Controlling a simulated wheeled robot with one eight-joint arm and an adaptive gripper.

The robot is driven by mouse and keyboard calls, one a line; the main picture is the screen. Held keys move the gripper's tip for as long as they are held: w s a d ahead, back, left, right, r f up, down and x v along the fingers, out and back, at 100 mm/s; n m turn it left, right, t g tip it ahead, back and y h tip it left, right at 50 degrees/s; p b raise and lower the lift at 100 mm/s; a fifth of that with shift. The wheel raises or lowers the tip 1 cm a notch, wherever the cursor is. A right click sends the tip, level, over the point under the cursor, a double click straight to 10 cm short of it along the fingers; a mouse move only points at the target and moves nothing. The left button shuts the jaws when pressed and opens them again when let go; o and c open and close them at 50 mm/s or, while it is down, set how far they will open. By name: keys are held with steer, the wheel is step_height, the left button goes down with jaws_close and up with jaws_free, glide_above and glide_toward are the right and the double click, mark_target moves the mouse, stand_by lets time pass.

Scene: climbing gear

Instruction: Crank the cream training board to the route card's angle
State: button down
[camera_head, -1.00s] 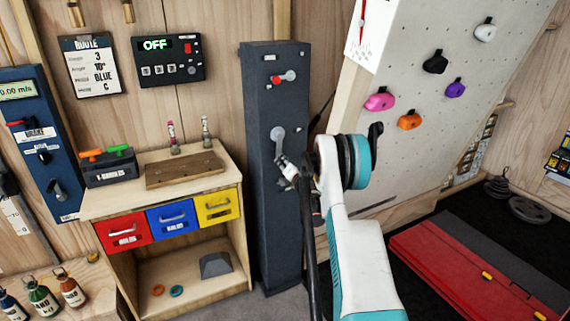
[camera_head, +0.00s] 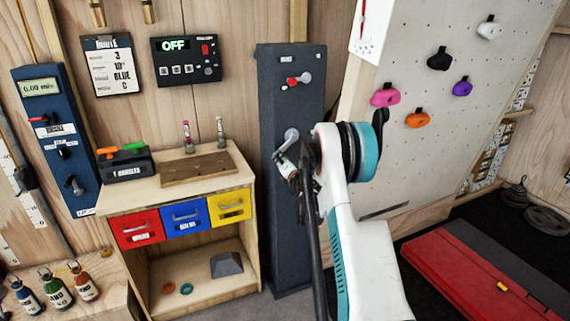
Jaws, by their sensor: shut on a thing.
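The cream training board (camera_head: 445,110) leans at the right, with coloured holds on it. A white angle scale with a red pointer (camera_head: 362,25) sits at its upper left edge, cut off at the top. The route card (camera_head: 111,66) hangs on the back wall and appears to read 3, 10°, BLUE, C. The grey crank (camera_head: 291,135) is on the front of the dark post (camera_head: 290,225), its arm pointing down and left. My gripper (camera_head: 283,163) is shut at the crank's lower end, on its handle; the fingers are small and partly hidden by my arm.
Higher on the post is a red-knobbed lever (camera_head: 299,79). A wooden drawer bench (camera_head: 205,265) stands left of the post. A display panel (camera_head: 186,61) reads OFF. A red mat (camera_head: 470,275) lies on the floor at right, below the board.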

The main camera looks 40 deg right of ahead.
steer(key=shift+w+a+r+m, duration=0.1)
steer(key=shift+a+r+m, duration=0.25)
steer(key=shift+r+m, duration=0.45)
steer(key=shift+f+m, duration=0.15)
steer(key=shift+m, duration=0.15)
steer(key=c, duration=1.3)
jaws_free()
steer(key=shift+c, duration=0.2)
steer(key=v, duration=1.2)
